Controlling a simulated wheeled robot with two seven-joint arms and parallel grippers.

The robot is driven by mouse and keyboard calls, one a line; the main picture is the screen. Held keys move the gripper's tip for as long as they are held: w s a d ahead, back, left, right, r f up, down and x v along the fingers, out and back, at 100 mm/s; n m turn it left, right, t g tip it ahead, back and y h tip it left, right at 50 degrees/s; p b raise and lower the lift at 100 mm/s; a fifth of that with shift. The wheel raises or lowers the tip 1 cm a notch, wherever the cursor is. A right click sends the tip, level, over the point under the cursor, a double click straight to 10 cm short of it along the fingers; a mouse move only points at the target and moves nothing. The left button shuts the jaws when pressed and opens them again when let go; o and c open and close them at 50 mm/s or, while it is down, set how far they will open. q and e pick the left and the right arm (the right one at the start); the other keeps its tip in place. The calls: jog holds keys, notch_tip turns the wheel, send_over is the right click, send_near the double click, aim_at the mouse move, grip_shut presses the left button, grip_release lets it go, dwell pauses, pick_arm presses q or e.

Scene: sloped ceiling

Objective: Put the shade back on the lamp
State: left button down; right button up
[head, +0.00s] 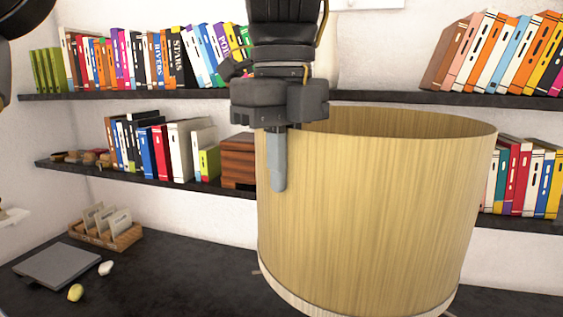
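The shade (375,215) is a large, wood-grained, open drum that fills the right middle of the head view, slightly tilted, in front of the shelves and desk. The gripper appears shut on the rim. I cannot make out the lamp in this view.
A dark desk (180,270) lies below, with a grey laptop-like slab (58,266), a wooden card holder (106,231) and small stones (75,292) at left. Shelves of books (185,148) line the wall behind, with a brown wooden box (239,161) beside the shade.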

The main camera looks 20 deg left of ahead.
pick_arm(q)
jog(key=shift+f+b, duration=0.65)
jog(key=shift+f, duration=0.35)
jog(key=c, duration=1.6)
grip_release()
jog(key=shift+f, duration=0.1)
jog(key=shift+o, duration=0.2)
notch_tip(320, 180, up, 11)
jog(key=p, duration=0.7)
jog(key=shift+p, duration=0.3)
jog(key=shift+s+a+f, duration=0.1)
